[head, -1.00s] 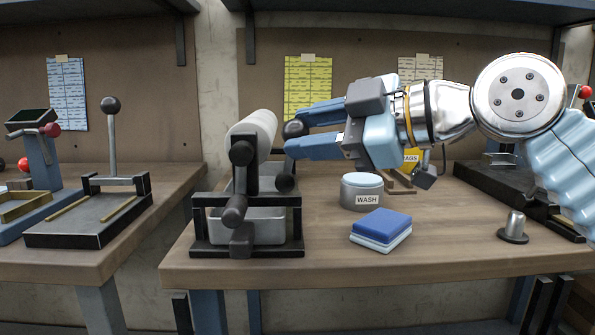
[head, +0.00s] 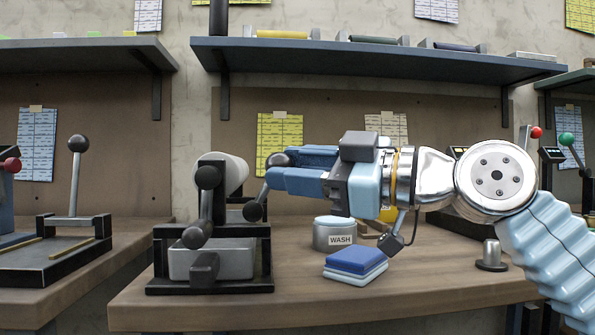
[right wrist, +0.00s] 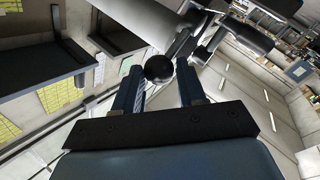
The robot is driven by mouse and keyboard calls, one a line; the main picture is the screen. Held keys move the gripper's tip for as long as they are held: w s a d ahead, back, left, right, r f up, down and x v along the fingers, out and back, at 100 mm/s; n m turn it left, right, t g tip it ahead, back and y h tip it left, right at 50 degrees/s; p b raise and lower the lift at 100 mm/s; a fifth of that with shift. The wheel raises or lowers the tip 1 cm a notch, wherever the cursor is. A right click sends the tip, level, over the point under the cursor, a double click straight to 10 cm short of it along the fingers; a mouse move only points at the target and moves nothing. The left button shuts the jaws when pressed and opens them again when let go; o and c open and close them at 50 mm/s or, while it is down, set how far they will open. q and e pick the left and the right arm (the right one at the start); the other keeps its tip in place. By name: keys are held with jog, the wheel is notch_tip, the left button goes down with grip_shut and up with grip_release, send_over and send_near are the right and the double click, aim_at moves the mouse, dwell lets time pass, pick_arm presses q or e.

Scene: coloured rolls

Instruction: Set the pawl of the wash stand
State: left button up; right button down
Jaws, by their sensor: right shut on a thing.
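The wash stand (head: 262,260) is a black frame on the table, with a pale grey roll (head: 236,168) across its top and a grey metal tray (head: 235,259) below. A black ball knob (head: 279,160) is at the stand's right side. My right gripper (head: 272,174) comes in from the right and is shut on this ball knob. The right wrist view shows the ball (right wrist: 158,68) at the fingertips, with the roll (right wrist: 150,25) behind. A lower black knob (head: 252,211) hangs from the stand near the fingers. Whether the held knob is the pawl's I cannot tell. My left gripper is out of view.
A round tin labelled WASH (head: 334,235) and a blue pad (head: 356,262) on a white base stand right of the wash stand. A metal peg (head: 491,256) is further right. Another black stand with a lever (head: 76,185) is on the left table. A shelf (head: 380,59) with rolls hangs above.

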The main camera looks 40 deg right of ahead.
jog(key=shift+w+f, duration=0.1)
jog(key=shift+f, duration=0.05)
jog(key=c, duration=0.6)
grip_release()
jog(key=p+v, duration=0.1)
jog(key=v, duration=1.2)
jog(key=shift+s+d, duration=0.1)
jog(key=shift+s, duration=0.3)
